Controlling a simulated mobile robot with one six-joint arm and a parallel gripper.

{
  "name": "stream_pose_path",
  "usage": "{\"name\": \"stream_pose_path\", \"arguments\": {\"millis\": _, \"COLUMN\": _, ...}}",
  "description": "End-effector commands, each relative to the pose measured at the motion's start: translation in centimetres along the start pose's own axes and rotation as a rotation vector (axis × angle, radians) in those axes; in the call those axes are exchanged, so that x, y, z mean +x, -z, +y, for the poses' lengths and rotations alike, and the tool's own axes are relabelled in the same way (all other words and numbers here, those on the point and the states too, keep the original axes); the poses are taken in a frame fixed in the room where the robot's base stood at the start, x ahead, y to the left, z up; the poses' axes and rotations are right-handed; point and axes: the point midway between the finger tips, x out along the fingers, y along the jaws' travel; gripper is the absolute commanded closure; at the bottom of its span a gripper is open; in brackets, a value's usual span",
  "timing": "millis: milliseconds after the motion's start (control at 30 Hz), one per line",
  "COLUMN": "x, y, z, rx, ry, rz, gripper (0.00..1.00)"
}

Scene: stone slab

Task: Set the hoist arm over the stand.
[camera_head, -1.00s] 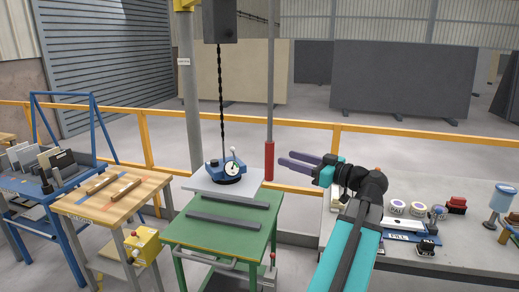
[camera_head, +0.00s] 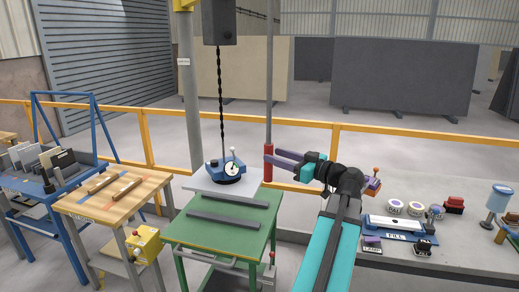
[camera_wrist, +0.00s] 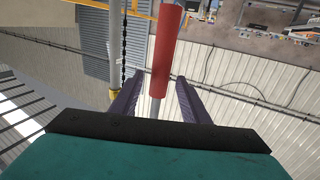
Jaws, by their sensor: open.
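The hoist arm's red grip (camera_head: 268,174) hangs at the lower end of a grey vertical pole (camera_head: 269,90). My gripper (camera_head: 267,155), with purple fingers, is open at the red grip's height. In the wrist view, the red grip (camera_wrist: 166,50) stands in the gap between my fingers, or just beyond it; contact cannot be told. A dark hoist body (camera_head: 219,22) carries a chain (camera_head: 221,90) down to a blue lifter with a gauge (camera_head: 226,171). The lifter sits on a pale slab (camera_head: 222,188) above a green stand (camera_head: 205,232) with two dark bars.
A wood-topped stand (camera_head: 93,208) is left of the green one, with a blue rack (camera_head: 24,192) of slabs beyond. A yellow rail (camera_head: 160,168) runs behind. A grey bench (camera_head: 450,258) with tools and a blue tray stands right.

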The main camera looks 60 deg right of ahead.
Motion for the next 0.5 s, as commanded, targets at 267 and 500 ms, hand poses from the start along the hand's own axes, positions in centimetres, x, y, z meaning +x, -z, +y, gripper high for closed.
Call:
{"name": "stream_pose_path", "arguments": {"millis": 267, "x": 3.6, "y": 0.2, "z": 0.0, "rx": 0.001, "ry": 0.001, "rz": -0.001, "gripper": 0.58}}
{"name": "stream_pose_path", "arguments": {"millis": 500, "x": 6.3, "y": 0.1, "z": 0.0, "rx": 0.0, "ry": 0.002, "rz": -0.001, "gripper": 0.58}}
